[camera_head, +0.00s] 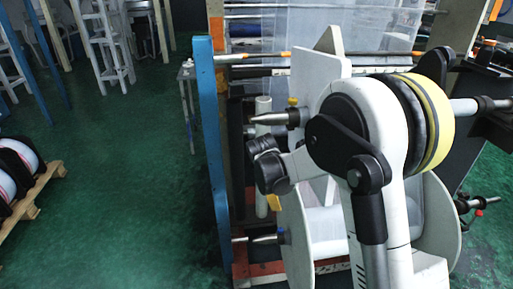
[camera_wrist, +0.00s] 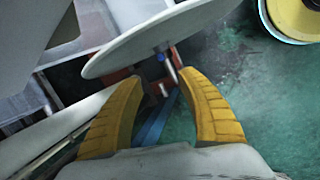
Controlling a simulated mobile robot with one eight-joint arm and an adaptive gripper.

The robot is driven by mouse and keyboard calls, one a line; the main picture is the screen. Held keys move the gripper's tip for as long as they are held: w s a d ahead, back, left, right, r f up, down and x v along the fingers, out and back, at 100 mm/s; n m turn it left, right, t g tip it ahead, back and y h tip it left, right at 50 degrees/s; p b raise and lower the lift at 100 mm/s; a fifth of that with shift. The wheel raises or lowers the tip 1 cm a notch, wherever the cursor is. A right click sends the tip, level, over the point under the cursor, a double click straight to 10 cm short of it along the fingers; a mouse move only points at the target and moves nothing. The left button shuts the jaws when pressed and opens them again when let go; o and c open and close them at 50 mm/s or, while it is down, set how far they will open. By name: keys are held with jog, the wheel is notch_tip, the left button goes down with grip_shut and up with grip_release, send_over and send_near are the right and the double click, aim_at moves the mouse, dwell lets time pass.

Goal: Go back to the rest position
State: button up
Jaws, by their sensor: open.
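My gripper (camera_wrist: 160,78) shows in the wrist view with its two yellow fingers spread apart and nothing between them. A white reel disc (camera_wrist: 150,42) and a metal shaft lie beyond the fingertips; I cannot tell the exact gap. In the head view my white and black arm stands bent in front of the film tower (camera_head: 205,130). The large white reel (camera_head: 297,235) stands low in the tower, partly behind my arm.
The tower has a blue upright post and several horizontal rollers. A grey cone-tipped spindle (camera_head: 268,118) sticks out near my arm. A wooden pallet (camera_head: 32,205) with white rolls lies at the left edge. White stools (camera_head: 108,45) stand at the back left. Green floor between them is clear.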

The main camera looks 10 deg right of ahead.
jog(key=s+d+r+m+t+y, duration=0.2)
jog(key=s+r+m, duration=0.5)
jog(key=s+r, duration=0.7)
jog(key=s+r+m+t, duration=0.2)
jog(key=s+m, duration=0.5)
jog(key=s, duration=0.5)
jog(key=shift+s+d+r+m+t+y, duration=0.2)
jog(key=shift+s+r+m+t+y, duration=0.1)
jog(key=shift+s+r+t+y, duration=0.15)
